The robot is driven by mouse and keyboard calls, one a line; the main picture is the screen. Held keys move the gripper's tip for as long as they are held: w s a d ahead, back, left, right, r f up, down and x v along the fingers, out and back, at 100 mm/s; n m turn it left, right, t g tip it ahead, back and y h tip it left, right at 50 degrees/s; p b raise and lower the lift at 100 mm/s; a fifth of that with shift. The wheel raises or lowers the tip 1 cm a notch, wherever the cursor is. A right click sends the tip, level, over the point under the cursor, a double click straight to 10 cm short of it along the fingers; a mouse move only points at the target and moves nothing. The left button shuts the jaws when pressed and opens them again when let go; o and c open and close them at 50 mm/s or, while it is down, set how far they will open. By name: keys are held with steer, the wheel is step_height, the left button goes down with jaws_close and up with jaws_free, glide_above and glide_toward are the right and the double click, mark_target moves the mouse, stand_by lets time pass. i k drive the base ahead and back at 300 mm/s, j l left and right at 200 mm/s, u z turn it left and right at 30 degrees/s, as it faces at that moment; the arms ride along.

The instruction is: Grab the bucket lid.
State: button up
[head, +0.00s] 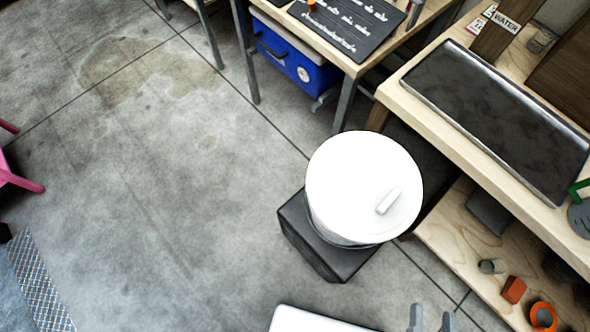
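The bucket lid (345,180) is a white disc with a short white bar handle (388,201) on its right side. It lies on top of a white bucket (335,234), whose wall is mostly hidden under it. The bucket stands on a dark box (318,252) on the floor. My gripper (431,320) shows at the bottom edge, to the right of and below the lid in the picture. Its two grey fingers are apart with nothing visible between them. The gripper is well clear of the lid and handle.
A wooden bench with a dark tray (495,118) stands at the right, its lower shelf (450,235) holding small items. A table (365,62) with a blue box (290,55) under it is behind. The concrete floor (150,180) at left is mostly open.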

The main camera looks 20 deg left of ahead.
mark_target(364, 187)
steer(key=u, duration=0.3)
steer(key=k+j+u, duration=0.4)
steer(key=k+j, duration=0.35)
